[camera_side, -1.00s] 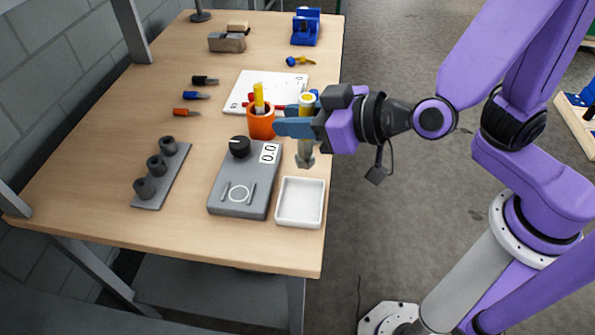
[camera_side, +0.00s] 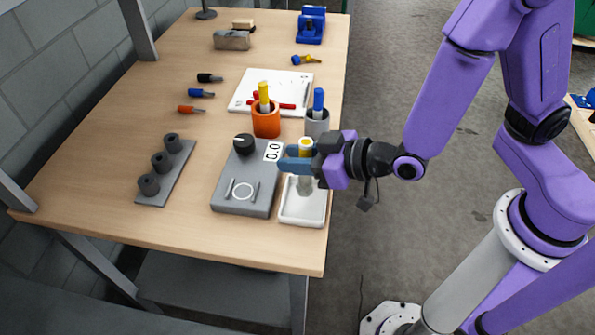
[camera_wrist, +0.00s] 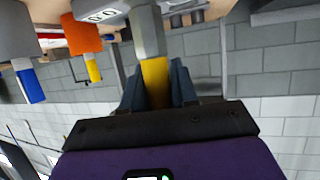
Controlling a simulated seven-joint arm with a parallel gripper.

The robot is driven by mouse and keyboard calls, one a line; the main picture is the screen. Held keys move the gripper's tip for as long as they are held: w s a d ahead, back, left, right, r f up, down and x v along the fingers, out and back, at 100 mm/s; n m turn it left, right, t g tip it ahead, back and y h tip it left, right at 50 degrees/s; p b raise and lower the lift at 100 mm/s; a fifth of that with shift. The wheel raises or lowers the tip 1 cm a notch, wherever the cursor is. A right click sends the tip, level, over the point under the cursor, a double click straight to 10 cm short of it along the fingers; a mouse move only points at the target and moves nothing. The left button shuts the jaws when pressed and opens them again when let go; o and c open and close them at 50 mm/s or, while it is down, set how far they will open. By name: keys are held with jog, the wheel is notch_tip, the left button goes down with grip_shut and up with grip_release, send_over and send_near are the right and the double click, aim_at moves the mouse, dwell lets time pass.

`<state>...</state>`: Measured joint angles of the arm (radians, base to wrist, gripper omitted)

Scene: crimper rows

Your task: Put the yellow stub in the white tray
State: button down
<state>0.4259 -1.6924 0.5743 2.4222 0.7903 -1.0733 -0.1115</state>
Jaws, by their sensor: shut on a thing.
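My gripper (camera_side: 298,160) is shut on the yellow stub (camera_side: 306,144), a piece with a yellow end and a grey body. In the wrist view the yellow part of the stub (camera_wrist: 156,80) is between my fingers, with its grey hexagonal body beyond. The stub is upright, its grey lower end in front of the back part of the white tray (camera_side: 302,216) in the side view. Whether it touches the tray floor I cannot tell. The rest of the tray looks empty.
A grey device with a dial (camera_side: 245,195) stands just left of the tray. Behind are an orange cup (camera_side: 266,124) with a yellow stick and a grey cup (camera_side: 317,127) with a blue one. A rack with dark knobs (camera_side: 165,180) is farther left.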

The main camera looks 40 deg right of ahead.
jog(key=shift+f, duration=1.85)
jog(key=shift+f, duration=0.1)
jog(key=c, duration=0.9)
grip_release()
jog(key=shift+o, duration=0.2)
jog(key=shift+s+d+r, duration=0.15)
jog(key=shift+s+r, duration=0.1)
jog(key=shift+s, duration=0.05)
jog(key=v, duration=0.6)
jog(key=shift+s+d+r, duration=0.2)
jog(key=shift+s+d, duration=0.05)
jog(key=shift+s, duration=0.05)
jog(key=shift+s, duration=0.1)
